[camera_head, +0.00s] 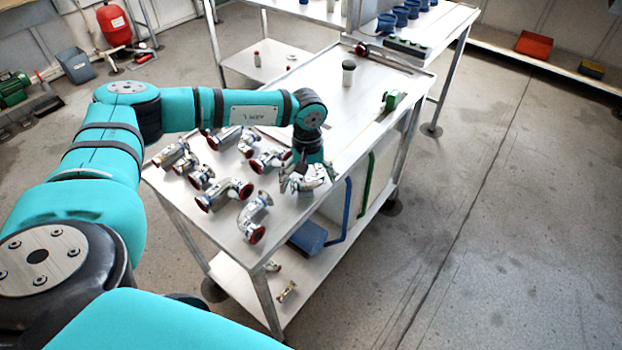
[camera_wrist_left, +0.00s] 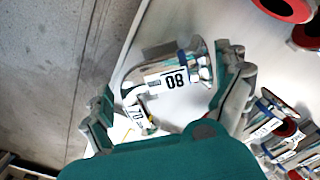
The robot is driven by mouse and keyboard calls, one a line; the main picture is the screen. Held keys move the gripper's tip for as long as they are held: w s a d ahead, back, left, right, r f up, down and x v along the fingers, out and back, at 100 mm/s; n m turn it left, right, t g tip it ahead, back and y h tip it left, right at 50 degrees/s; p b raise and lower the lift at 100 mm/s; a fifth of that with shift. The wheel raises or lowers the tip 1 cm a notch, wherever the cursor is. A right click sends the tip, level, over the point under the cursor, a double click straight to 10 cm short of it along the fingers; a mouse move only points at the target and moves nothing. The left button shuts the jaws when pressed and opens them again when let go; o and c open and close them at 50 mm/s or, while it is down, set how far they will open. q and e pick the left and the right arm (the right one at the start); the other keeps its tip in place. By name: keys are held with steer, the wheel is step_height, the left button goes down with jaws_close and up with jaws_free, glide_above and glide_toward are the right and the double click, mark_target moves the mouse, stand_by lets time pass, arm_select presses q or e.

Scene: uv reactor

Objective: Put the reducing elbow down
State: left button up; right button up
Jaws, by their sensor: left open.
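The reducing elbow (camera_wrist_left: 160,75) is a shiny metal pipe piece with white number labels. In the left wrist view it lies between the spread fingers of my left gripper (camera_wrist_left: 168,95), close to the edge of the white table top. The fingers stand apart on either side of it, and I see no firm grip. In the head view my left gripper (camera_head: 306,182) points down at the right edge of the table top and largely hides the elbow. My right gripper is not in view.
Several metal pipe fittings with red ends, such as the elbow (camera_head: 256,217), stand to the left on the table top (camera_head: 215,222). Farther back are a dark-capped cylinder (camera_head: 348,73) and a green part (camera_head: 391,101). The strip between has free room.

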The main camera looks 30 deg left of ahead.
arm_select(q)
steer(key=shift+c, duration=0.4)
steer(key=c, duration=1.3)
steer(key=shift+o, duration=0.2)
steer(key=shift+r, duration=0.1)
